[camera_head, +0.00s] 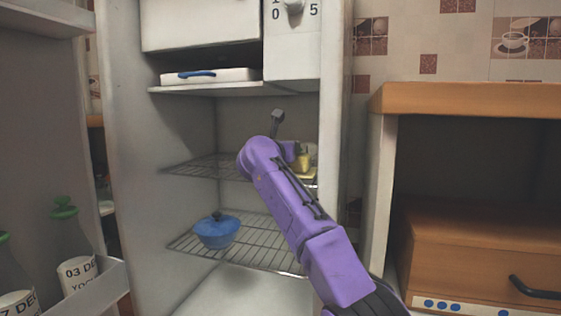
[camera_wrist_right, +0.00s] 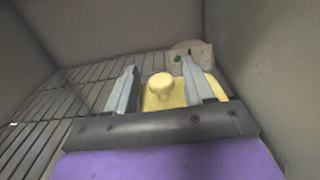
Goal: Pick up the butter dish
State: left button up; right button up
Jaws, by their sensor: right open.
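The yellow butter dish (camera_head: 305,162), with a round knob on its lid, stands on the upper wire shelf of the open fridge, partly hidden by my right arm. In the right wrist view, the butter dish (camera_wrist_right: 160,88) lies just ahead of the palm. My right gripper (camera_wrist_right: 160,65) is open, with one finger on each side of the knob and none seen closed on it. Whether the fingers touch the dish cannot be told. In the head view my right gripper is mostly hidden behind the wrist. My left gripper is not in view.
A blue lidded pot (camera_head: 217,231) stands on the lower wire shelf (camera_head: 262,250). A pale object with a green mark (camera_wrist_right: 197,52) is behind the dish. The fridge side walls flank the arm. The open door (camera_head: 40,130) holds bottles. The upper shelf's left part is clear.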

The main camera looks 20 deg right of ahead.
jog(key=shift+w, duration=0.1)
jog(key=shift+d, duration=0.1)
grip_shut()
jog(key=shift+r, duration=0.15)
dwell(1.1)
